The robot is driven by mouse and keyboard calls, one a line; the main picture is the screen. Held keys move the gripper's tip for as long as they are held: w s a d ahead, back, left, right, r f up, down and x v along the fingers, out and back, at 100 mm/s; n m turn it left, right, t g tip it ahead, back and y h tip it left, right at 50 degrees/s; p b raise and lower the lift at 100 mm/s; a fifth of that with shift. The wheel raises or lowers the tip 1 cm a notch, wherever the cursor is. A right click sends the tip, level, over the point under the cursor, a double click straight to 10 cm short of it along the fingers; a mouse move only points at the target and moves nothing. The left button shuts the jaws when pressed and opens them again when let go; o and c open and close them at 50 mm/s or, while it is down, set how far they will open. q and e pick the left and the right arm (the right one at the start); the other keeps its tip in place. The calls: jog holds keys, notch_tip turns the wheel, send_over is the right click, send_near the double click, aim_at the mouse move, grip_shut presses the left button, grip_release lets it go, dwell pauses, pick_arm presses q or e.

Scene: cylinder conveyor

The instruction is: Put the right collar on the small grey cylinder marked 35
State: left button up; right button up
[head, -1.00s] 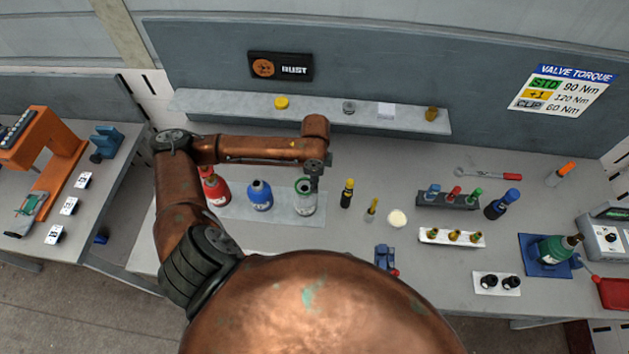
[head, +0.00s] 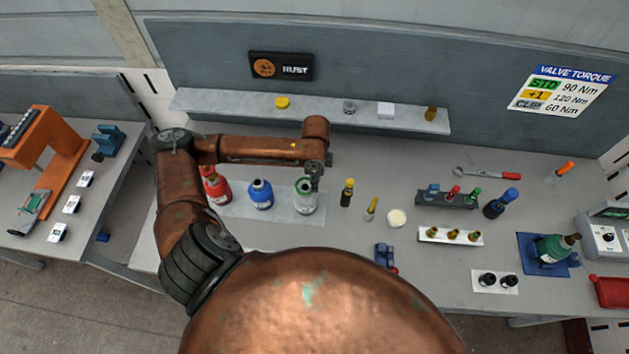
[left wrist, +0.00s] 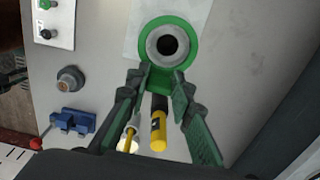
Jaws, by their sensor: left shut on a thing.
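A small grey cylinder (head: 305,205) stands on the pale mat, at the right end of a row of bottle-like cylinders; its number is too small to read. A green collar (left wrist: 183,24) shows in the left wrist view as a ring around the cylinder's round grey top (left wrist: 185,43) with its dark bore. My left gripper (head: 312,186) is over the cylinder, fingers pointing down. In the left wrist view my left gripper (left wrist: 161,80) is shut on the collar's near edge. How far down the collar sits cannot be told. My right gripper is out of view.
A red cylinder (head: 218,190) and a blue one (head: 260,196) stand left on the mat (head: 285,216). A black-and-yellow bottle (head: 347,194), a thin yellow tool (head: 371,209) and a white disc (head: 397,218) stand close on the right. A blue fixture (head: 385,255) is nearer the front.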

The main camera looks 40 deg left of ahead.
pick_arm(q)
jog(key=shift+f, duration=1.5)
jog(key=o, duration=1)
jog(key=shift+r, duration=0.1)
notch_tip(320, 180, up, 4)
jog(key=p, duration=0.5)
jog(key=shift+r+p, duration=0.1)
jog(key=shift+p, duration=0.2)
jog(key=shift+r, duration=0.8)
